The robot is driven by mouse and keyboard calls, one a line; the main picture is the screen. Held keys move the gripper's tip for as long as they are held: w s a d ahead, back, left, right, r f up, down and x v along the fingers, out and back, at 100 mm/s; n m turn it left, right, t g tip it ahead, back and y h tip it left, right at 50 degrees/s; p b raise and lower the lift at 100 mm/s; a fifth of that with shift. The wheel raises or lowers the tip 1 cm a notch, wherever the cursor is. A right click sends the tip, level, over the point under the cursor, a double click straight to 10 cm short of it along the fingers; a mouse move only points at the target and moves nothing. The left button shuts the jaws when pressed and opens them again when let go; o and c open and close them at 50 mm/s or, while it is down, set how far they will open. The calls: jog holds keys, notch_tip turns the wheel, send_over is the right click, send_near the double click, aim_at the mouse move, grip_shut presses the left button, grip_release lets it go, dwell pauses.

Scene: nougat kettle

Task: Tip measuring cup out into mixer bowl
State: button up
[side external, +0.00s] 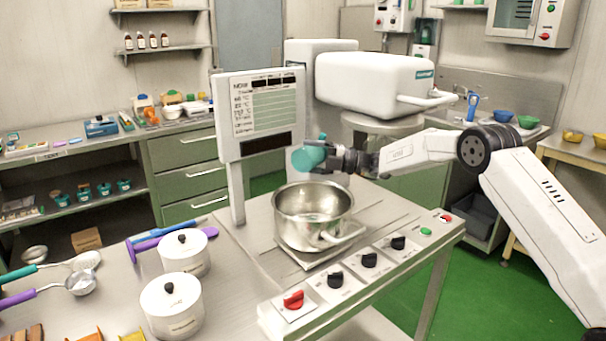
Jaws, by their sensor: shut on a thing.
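The teal measuring cup (306,158) is in the air above the mixer bowl, in the side external view. My gripper (335,158) comes in from the right and is shut on the cup. The cup looks tipped on its side; I cannot tell which way its mouth faces or whether anything is in it. The steel mixer bowl (313,234) stands upright on the worktop below, its rim clear of the cup. Its long handle points to the front right. The bottom of the bowl shows only in part, and I see no stream falling.
A sign panel (261,115) on a post stands just left of the bowl. The white mixer head (374,84) is behind. Knobs (335,279) line the front edge. Two white lidded pots (171,306) stand at front left, with ladles beside them.

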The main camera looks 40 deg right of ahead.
jog(key=n, duration=0.1)
jog(key=r+n+g+h, duration=0.1)
jog(key=n, duration=0.2)
jog(key=shift+r+n+g, duration=0.25)
jog(key=shift+n+g, duration=0.05)
jog(key=shift+n, duration=0.1)
jog(key=n+h, duration=0.1)
jog(key=r+n+h, duration=0.1)
jog(key=n, duration=0.1)
jog(key=shift+r+n, duration=0.15)
jog(key=shift+n, duration=0.15)
jog(key=n+h, duration=0.1)
jog(key=r+n+h, duration=0.1)
jog(key=n, duration=0.1)
jog(key=n+h, duration=0.1)
jog(key=n, duration=0.1)
jog(key=r+n+h, duration=0.1)
jog(key=shift+r+n+h, duration=0.2)
jog(key=shift+n+h, duration=0.1)
jog(key=shift+n, duration=0.1)
